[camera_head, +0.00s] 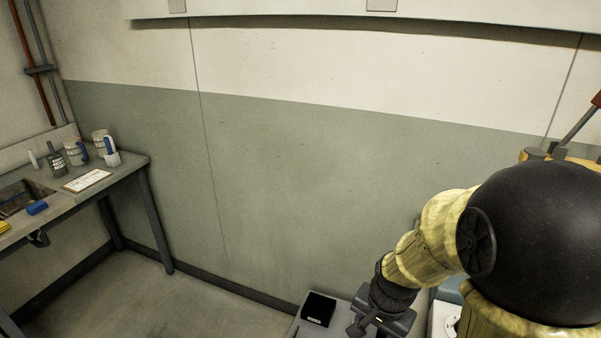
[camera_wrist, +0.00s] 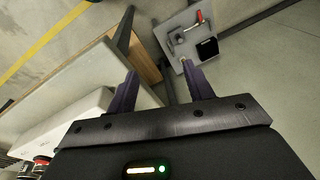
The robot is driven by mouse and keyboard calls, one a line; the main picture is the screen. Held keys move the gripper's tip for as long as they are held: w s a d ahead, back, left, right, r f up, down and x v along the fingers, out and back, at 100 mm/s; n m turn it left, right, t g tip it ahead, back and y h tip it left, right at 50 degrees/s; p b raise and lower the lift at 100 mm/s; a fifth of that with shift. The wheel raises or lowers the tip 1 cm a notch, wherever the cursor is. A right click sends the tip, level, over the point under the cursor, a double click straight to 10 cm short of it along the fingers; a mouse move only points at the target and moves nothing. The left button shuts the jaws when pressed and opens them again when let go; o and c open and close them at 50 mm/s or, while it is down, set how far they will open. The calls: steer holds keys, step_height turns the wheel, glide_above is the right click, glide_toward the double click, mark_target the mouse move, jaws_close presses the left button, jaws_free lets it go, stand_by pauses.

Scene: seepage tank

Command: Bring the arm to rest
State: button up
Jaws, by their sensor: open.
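My yellow and black arm fills the lower right of the head view, bent down toward a small grey stand (camera_head: 300,329). In the wrist view my gripper (camera_wrist: 158,73) is open, its two dark fingers well apart. Nothing is held between them; floor and furniture edges show behind the gap. In the head view the fingers are hard to make out against the dark wrist at the bottom edge.
A black box (camera_head: 318,309) sits on the stand, close left of my wrist; the wrist view also shows a red-handled part (camera_wrist: 199,16) there. A bench (camera_head: 120,172) with jugs and a bottle stands far left. Floor (camera_head: 160,300) between is clear.

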steer(key=s+r+n+p, duration=0.3)
steer(key=r+n+p, duration=0.4)
steer(key=r, duration=0.4)
steer(key=shift+s+r+t, duration=0.15)
steer(key=shift+s+t, duration=0.05)
steer(key=shift+t, duration=0.2)
steer(key=shift+c, duration=1)
steer(key=shift+c, duration=0.7)
steer(key=shift+w, duration=0.15)
